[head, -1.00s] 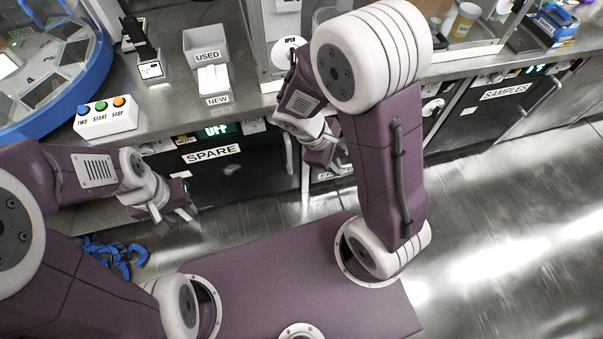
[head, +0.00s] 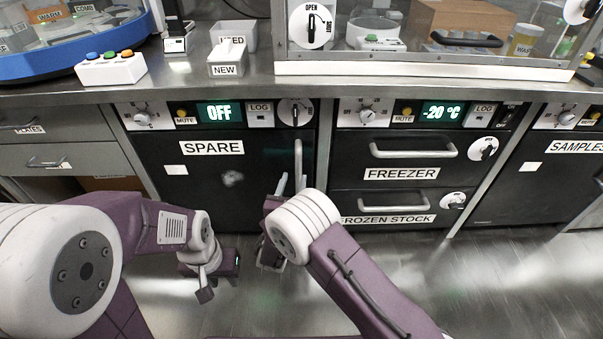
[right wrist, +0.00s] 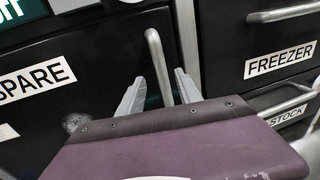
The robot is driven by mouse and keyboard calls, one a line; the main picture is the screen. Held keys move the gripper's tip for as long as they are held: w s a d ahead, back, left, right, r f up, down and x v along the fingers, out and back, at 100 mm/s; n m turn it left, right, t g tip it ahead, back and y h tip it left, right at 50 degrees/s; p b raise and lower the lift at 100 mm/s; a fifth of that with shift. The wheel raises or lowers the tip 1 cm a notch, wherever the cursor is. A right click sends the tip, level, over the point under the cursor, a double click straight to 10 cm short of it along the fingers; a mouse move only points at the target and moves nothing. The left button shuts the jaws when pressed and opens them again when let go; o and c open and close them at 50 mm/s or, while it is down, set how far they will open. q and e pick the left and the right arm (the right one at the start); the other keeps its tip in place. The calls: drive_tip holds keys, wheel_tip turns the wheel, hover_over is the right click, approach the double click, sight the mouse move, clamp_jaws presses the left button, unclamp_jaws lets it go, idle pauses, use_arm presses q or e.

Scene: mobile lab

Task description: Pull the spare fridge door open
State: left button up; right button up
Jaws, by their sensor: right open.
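The spare fridge door (head: 210,160) is a black panel with a SPARE label, and it looks shut. Its upright grey bar handle (head: 298,160) is at the door's right edge. My right gripper (head: 291,185) is open at the handle's lower part. In the right wrist view, the handle (right wrist: 158,62) shows between the two open fingers (right wrist: 160,95), with a gap on each side; I cannot tell how deep it sits between them. My left gripper (head: 215,280) hangs low in front of the door, apart from it; its finger gap is unclear.
Freezer (head: 410,155) and frozen stock (head: 390,207) drawers are right of the door. Drawers marked PLATES (head: 60,128) are on the left. Above runs a steel counter (head: 180,85) with a button box (head: 110,68). The floor in front is mostly clear.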

sight(298, 169)
drive_tip(key=w+b, duration=0.1)
drive_tip(key=w, duration=0.1)
drive_tip(key=w+d+b, duration=0.1)
drive_tip(key=w, duration=0.1)
drive_tip(key=w+b, duration=0.1)
drive_tip(key=w, duration=0.1)
drive_tip(key=shift+w+d+f, duration=0.15)
drive_tip(key=shift+d+f, duration=0.05)
drive_tip(key=shift+d, duration=0.05)
drive_tip(key=shift+w+r, duration=0.1)
drive_tip(key=shift+w, duration=0.3)
clamp_jaws()
idle(0.7)
